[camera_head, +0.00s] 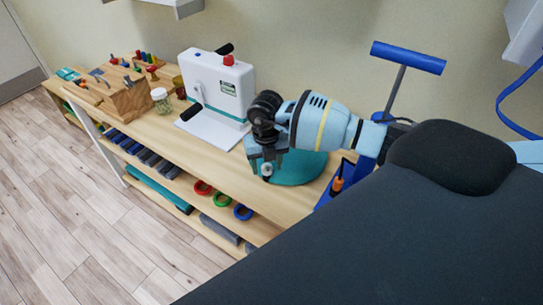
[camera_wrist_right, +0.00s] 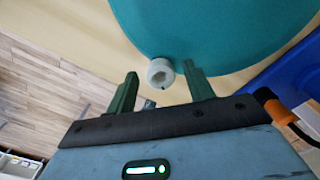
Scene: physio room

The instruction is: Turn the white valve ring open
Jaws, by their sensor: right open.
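The white valve ring (camera_wrist_right: 160,72) sits at the edge of a round teal cushion (camera_wrist_right: 215,30) in the right wrist view. In the head view the ring (camera_head: 266,170) is a small pale spot at my right gripper's tips, and the cushion (camera_head: 300,171) lies on the wooden bench top. My right gripper (camera_head: 262,165) is open. In the wrist view its two green fingers stand on either side of the ring, with a gap at the left finger; whether the right finger touches it I cannot tell. My left gripper is out of view.
A white device with black handles (camera_head: 214,90) stands on the bench (camera_head: 222,160) left of my right arm. A blue stand with a T-handle (camera_head: 407,58) is behind it. A dark padded table (camera_head: 400,240) fills the front right. A shelf below holds coloured rings (camera_head: 222,199).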

